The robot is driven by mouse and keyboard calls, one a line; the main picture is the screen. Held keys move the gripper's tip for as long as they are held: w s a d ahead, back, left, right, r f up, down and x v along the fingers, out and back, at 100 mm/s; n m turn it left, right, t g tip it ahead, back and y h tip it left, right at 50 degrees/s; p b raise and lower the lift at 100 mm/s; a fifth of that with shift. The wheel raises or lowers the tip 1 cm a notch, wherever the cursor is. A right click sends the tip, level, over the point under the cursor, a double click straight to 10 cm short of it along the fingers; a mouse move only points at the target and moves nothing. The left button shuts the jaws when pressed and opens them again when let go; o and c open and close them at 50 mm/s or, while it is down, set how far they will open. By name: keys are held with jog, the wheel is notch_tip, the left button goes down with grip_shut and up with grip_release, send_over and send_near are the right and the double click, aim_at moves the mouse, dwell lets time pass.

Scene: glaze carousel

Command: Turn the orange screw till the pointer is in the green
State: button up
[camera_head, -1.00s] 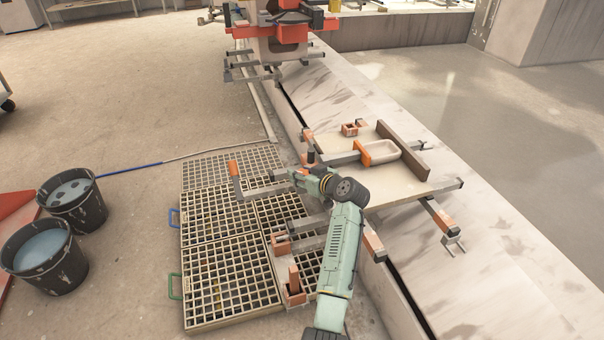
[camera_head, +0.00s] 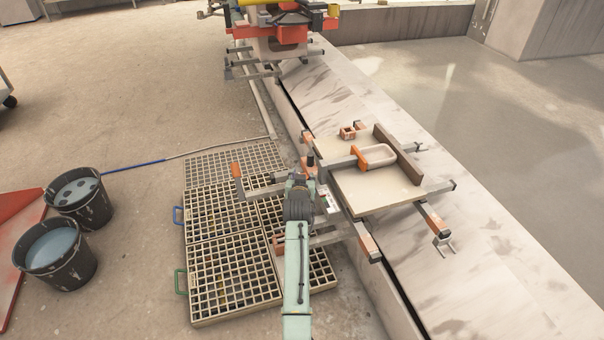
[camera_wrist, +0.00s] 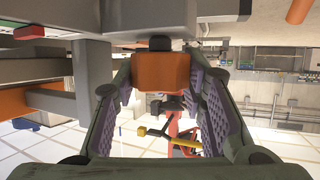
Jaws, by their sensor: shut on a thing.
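The orange screw (camera_wrist: 161,73) shows in the wrist view as a blocky orange head under a grey beam. My gripper (camera_wrist: 160,86) is shut on it, with a purple-padded finger on each side. A strip with red, white and green parts (camera_wrist: 30,31) is cut off at the upper left of the wrist view. I cannot make out the pointer on it. In the head view my gripper (camera_head: 299,180) is at the left side of the frame that carries the board, and my wrist hides the screw. A small white plate (camera_head: 328,203) shows just right of my wrist.
A pale board (camera_head: 380,197) with an orange-ended handle (camera_head: 374,157) lies on the metal frame. An orange-tipped crank (camera_head: 238,176) stands out at its left. Floor grates (camera_head: 230,270) lie below, with two buckets (camera_head: 58,258) (camera_head: 78,196) farther left. A long ledge (camera_head: 470,245) runs on the right.

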jog(key=shift+m+h, duration=0.5)
jog(key=shift+h, duration=0.2)
jog(key=o, duration=0.9)
jog(key=v, duration=1.2)
jog(key=shift+a+r, duration=0.1)
jog(key=shift+r, duration=0.05)
